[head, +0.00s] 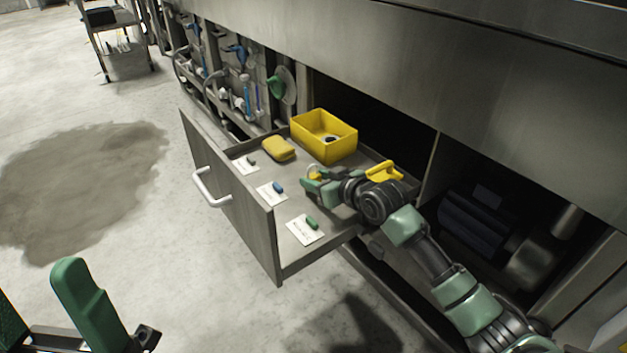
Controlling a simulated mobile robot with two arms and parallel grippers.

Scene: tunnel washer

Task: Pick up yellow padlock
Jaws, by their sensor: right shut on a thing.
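An open grey drawer (259,221) stands out from under a steel machine. My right gripper (314,183) is low inside it, shut on the yellow padlock. The padlock's pale curved shackle (317,168) shows at the fingers, with a little yellow beside it; most of its body is hidden by the gripper. I cannot tell whether it touches the drawer floor. My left gripper (40,285) is at the bottom left, outside the drawer, open and empty, with its green fingers apart.
The drawer also holds a yellow bin (325,149), a yellow block (278,148), a yellow item (384,172) behind my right wrist, and white cards with a grey, a blue (278,187) and a green piece (312,223). Pipes and valves stand behind.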

